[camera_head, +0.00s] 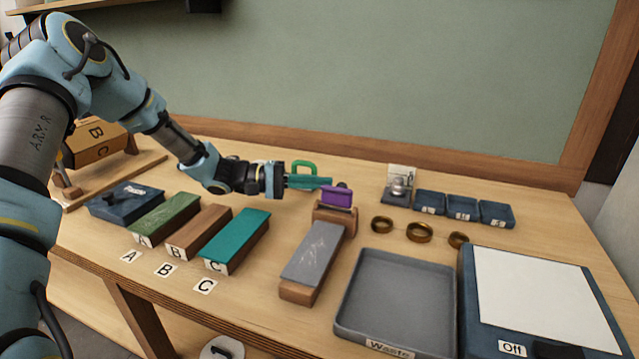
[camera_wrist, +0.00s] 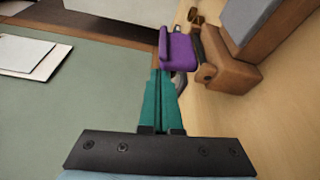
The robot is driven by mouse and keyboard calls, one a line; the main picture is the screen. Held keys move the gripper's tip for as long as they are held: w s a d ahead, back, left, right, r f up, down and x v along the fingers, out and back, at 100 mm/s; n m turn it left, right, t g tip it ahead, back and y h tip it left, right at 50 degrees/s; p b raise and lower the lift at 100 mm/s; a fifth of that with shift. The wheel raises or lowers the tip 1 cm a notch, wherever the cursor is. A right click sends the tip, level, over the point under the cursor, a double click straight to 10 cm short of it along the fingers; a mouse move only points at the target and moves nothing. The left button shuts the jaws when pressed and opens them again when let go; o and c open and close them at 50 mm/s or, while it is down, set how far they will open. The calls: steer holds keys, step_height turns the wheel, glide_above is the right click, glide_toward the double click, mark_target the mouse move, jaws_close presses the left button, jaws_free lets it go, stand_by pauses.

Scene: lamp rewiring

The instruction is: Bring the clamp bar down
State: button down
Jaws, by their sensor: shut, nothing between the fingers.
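A purple bar (camera_head: 337,196), which I take as the clamp bar, sits raised at the back end of a wooden block with a grey slab (camera_head: 313,248). The slab in front of it is uncovered. The purple bar also shows in the wrist view (camera_wrist: 177,50), beside a brown wooden mount (camera_wrist: 228,65). My gripper (camera_head: 328,182) has teal fingers, shut and empty, pointing right, at the bar's upper left end. In the wrist view the fingertips (camera_wrist: 161,74) are right by the bar's edge; I cannot tell whether they touch.
A green loop (camera_head: 304,166) shows behind my fingers. Blocks A, B and C (camera_head: 238,238) lie left. Brass rings (camera_head: 419,232), small blue trays (camera_head: 462,208), the waste tray (camera_head: 400,297) and a white panel marked Off (camera_head: 545,300) are right. Bare table separates block C and the grey slab.

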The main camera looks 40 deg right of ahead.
mark_target(321, 188)
steer(key=shift+s+a+m+b, duration=0.1)
steer(key=shift+a+m+b, duration=0.05)
steer(key=shift+m+b, duration=0.35)
steer(key=shift+b, duration=0.5)
steer(key=m+b, duration=0.1)
steer(key=b, duration=0.1)
steer(key=a+m+b, duration=0.1)
steer(key=b, duration=0.1)
steer(key=shift+s+f+g+h+b, duration=0.2)
steer(key=shift+s+g+h+b, duration=0.1)
steer(key=shift+h, duration=0.1)
steer(key=m+b, duration=0.2)
steer(key=a+m+b, duration=0.1)
steer(key=shift+s+r+g, duration=0.25)
steer(key=shift+g, duration=0.15)
steer(key=shift+s+a+r+b, duration=0.15)
steer(key=shift+s+a+b, duration=0.05)
steer(key=shift+b, duration=0.2)
steer(key=shift+s+a, duration=0.1)
steer(key=shift+a, duration=0.05)
steer(key=shift+s+a, duration=0.15)
steer(key=shift+a, duration=0.05)
steer(key=shift+r, duration=0.1)
